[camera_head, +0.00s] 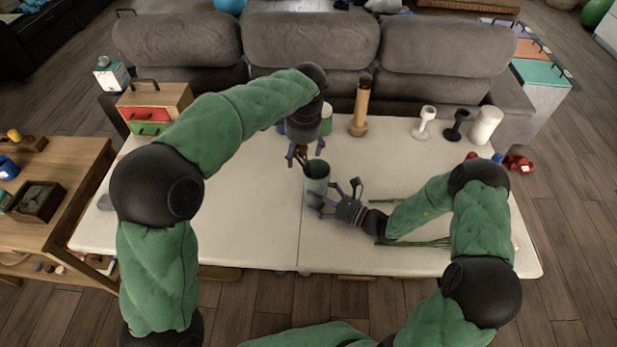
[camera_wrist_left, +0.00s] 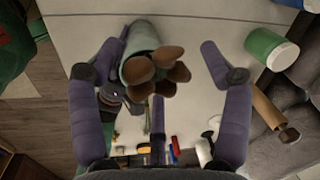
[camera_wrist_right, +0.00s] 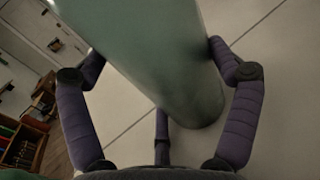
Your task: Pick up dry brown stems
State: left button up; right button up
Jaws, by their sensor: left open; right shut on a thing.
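The dry brown stems (camera_wrist_left: 155,68) stand in a pale green vase (camera_head: 317,185), with several brown heads showing above its rim in the left wrist view. The stems' tops show in the head view (camera_head: 304,160) just under my left gripper. My left gripper (camera_head: 299,154) is above the vase, pointing down, open, with its fingers spread around the heads and apart from them. My right gripper (camera_head: 330,203) is shut on the vase from the right side, low on its body. The vase (camera_wrist_right: 170,60) fills the middle of the right wrist view between the fingers.
Green stems (camera_head: 420,243) lie on the white table (camera_head: 240,225) under and beside my right arm. A wooden cylinder (camera_head: 361,105), a green-and-white jar (camera_wrist_left: 271,48) and small white and black stands (camera_head: 424,123) are along the back edge. The table's left half is mostly clear.

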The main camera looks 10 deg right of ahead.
pick_arm(q)
jog(key=shift+w+f, duration=0.1)
jog(key=shift+f, duration=0.55)
jog(key=c, duration=1.1)
jog(key=shift+c, duration=0.2)
notch_tip(320, 180, up, 18)
pick_arm(e)
jog(key=o, duration=1)
